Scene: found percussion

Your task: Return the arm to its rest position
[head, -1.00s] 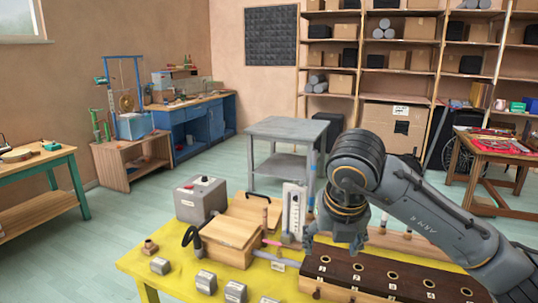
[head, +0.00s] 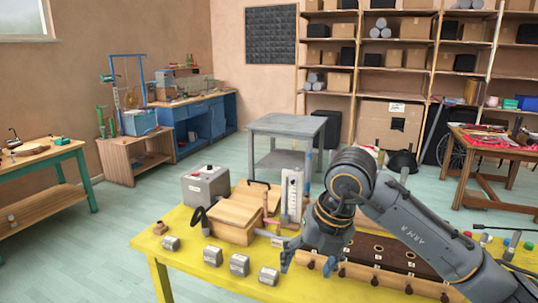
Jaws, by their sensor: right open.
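My right arm comes in from the lower right over a yellow table (head: 180,248). Its dark grey gripper (head: 308,264) points down with fingers apart and nothing between them. In the picture it covers the left part of a dark brown block with a row of holes (head: 402,257). I cannot tell how high the fingertips are above the table. My left gripper is not in view.
Left of the gripper stand a wooden box (head: 240,209), a grey control box (head: 206,185), a white upright gauge (head: 291,194) and several small metal blocks (head: 240,265). A grey side table (head: 287,124) stands behind.

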